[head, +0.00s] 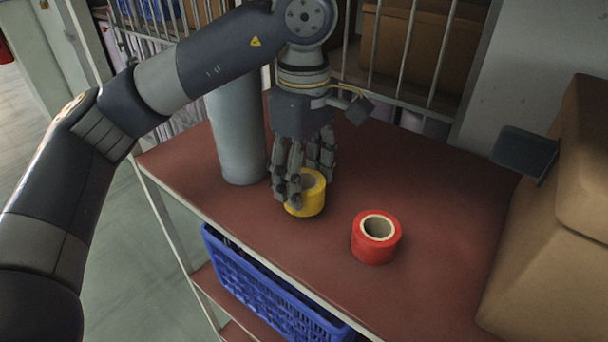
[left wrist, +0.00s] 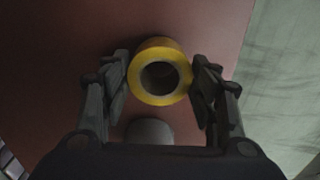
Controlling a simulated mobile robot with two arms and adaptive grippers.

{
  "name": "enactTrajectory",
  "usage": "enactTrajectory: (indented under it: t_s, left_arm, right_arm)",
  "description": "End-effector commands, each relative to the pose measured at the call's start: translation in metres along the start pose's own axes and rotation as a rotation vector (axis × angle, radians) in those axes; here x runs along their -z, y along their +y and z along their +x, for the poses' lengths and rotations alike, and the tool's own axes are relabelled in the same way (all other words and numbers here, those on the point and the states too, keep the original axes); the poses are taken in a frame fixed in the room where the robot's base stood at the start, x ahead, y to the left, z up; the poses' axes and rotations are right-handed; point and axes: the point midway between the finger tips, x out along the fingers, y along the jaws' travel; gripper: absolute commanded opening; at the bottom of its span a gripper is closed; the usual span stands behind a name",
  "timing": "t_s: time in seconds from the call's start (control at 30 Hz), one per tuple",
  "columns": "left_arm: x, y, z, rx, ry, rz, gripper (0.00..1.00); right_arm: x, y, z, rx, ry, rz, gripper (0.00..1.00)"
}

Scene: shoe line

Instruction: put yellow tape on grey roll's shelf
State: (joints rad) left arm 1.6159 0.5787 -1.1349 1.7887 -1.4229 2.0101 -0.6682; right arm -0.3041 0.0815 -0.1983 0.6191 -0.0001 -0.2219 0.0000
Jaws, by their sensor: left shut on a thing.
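The yellow tape (head: 312,204) is a roll on the red-brown shelf top, near its front edge. My left gripper (head: 304,186) reaches down from above and is shut on the yellow tape, with fingers on both sides of it. In the left wrist view the yellow tape (left wrist: 160,93) sits between the two fingers (left wrist: 162,85). A tall grey roll (head: 237,135) stands upright on the same shelf, just left of my left gripper. Its end (left wrist: 149,131) shows partly in the left wrist view. My right gripper does not show.
A red tape roll (head: 376,238) stands on the shelf to the right of the yellow one. A large cardboard box (head: 550,240) is at the right. A blue crate (head: 265,298) is on the level below. Metal bars (head: 408,55) stand behind the shelf.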

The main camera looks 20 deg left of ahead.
Motion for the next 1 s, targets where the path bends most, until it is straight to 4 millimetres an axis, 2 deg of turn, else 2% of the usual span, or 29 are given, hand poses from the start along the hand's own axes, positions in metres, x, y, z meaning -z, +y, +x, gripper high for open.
enactTrajectory:
  t_s: [0.17,0.57,0.6,0.67,1.0]
  left_arm:
    - [0.000,0.000,0.011,0.000,-0.001,0.000,0.30]
    - [0.000,0.000,0.017,-0.001,0.000,-0.002,0.30]
    - [0.000,0.000,0.015,-0.001,0.000,-0.002,0.62]
    - [0.000,0.000,0.015,-0.001,0.000,-0.002,0.75]
    - [0.000,0.000,0.015,-0.001,0.000,-0.002,0.75]
  right_arm:
    - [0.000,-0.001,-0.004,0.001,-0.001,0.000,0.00]
    - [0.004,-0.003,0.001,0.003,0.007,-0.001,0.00]
    - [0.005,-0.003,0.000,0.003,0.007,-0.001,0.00]
    - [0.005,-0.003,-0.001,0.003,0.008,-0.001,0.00]
    - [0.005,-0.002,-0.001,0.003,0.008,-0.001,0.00]
